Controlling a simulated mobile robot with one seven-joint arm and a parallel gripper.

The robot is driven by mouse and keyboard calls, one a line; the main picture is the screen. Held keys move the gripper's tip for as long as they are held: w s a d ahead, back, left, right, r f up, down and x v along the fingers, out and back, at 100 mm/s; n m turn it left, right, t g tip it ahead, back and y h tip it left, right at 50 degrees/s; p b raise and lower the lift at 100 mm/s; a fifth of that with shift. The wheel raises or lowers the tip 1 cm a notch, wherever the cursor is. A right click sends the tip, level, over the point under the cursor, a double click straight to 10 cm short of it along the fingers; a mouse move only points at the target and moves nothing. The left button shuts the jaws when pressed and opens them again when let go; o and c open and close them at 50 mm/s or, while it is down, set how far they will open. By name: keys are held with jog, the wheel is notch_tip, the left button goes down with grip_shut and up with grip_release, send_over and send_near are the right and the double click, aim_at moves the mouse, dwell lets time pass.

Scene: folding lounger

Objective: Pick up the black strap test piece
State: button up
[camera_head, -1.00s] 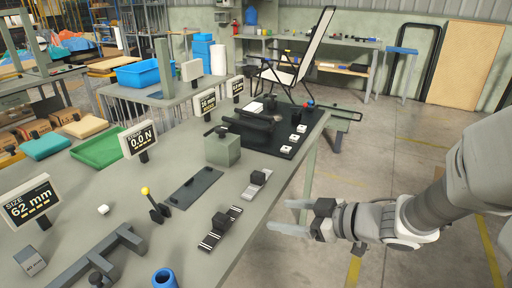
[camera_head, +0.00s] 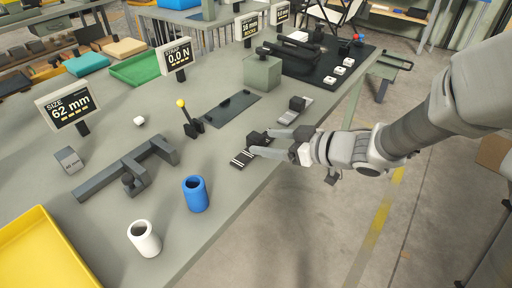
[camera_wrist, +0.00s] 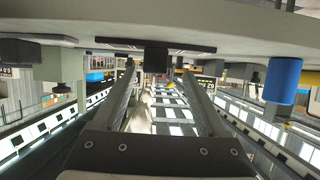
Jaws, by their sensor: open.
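The black strap test piece (camera_head: 241,160) is a flat dark strip with white stripes and a black block on top, lying near the table's right edge. My gripper (camera_head: 261,141) is open, its fingers reaching in from the right around the block. In the wrist view, where the table shows at the top, the strap piece's block (camera_wrist: 156,57) sits between and just beyond the open fingertips (camera_wrist: 158,70). I cannot tell whether either finger touches it. Part of the strip is hidden behind the fingers in the head view.
A grey strip with a black block (camera_head: 297,104) lies just behind. A dark plate (camera_head: 232,107), a yellow-knobbed lever (camera_head: 190,122), a blue cup (camera_head: 195,194), a white cup (camera_head: 144,238) and a grey bar fixture (camera_head: 125,172) stand leftward. The "0.0 N" display (camera_head: 176,56) is farther back.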

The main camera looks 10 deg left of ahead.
aim_at(263, 141)
jog(key=x, duration=0.1)
jog(key=b+x, duration=0.2)
jog(key=x, duration=0.1)
jog(key=shift+w+d+f, duration=0.2)
jog(key=shift+d, duration=0.05)
jog(key=shift+w+a+f, duration=0.1)
jog(key=shift+w+a, duration=0.15)
jog(key=shift+a, duration=0.3)
grip_shut()
